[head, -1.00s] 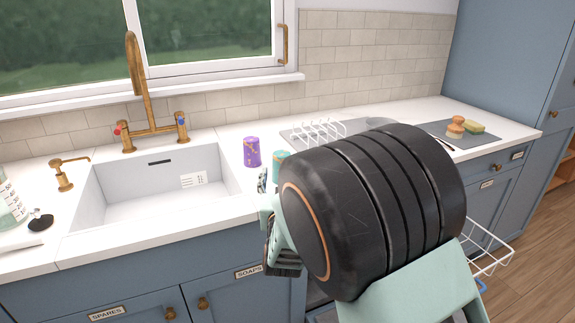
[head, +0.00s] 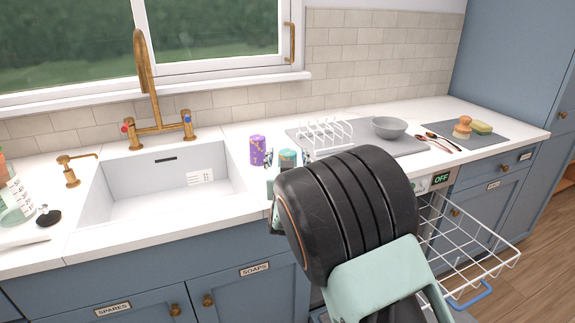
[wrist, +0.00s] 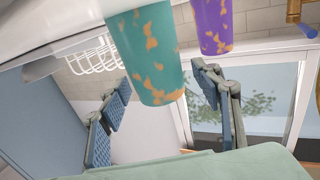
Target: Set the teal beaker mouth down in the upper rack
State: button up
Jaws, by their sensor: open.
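The teal beaker (head: 288,155) with orange flecks stands on the white counter, right of a purple beaker. In the wrist view the teal beaker (wrist: 148,55) fills the upper middle, and that picture is upside down. My gripper (wrist: 163,78) is open, with its two fingers apart on either side of the beaker's near end; I cannot tell whether either touches it. In the head view my wrist hides most of the gripper and the beaker's lower part. A white wire rack (head: 470,245) is pulled out at the lower right, partly hidden by my arm.
The purple beaker (head: 257,150) stands close to the left of the teal one. Behind are a white wire dish holder (head: 325,134) and a grey bowl (head: 388,127). Spoons, a brush and a sponge (head: 481,128) lie further right. The sink (head: 165,185) is to the left.

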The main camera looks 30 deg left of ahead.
jog(key=c, duration=1.3)
jog(key=shift+o, duration=0.2)
jog(key=shift+r, duration=0.4)
notch_tip(320, 180, up, 2)
jog(key=shift+r, duration=0.2)
jog(key=s+d+r+p, duration=0.2)
jog(key=s+d+r, duration=0.3)
jog(key=s+r, duration=0.65)
notch_tip(320, 180, up, 6)
jog(key=s+p, duration=0.1)
jog(key=p, duration=0.5)
jog(key=shift+s+r, duration=0.15)
jog(key=shift+s, duration=0.15)
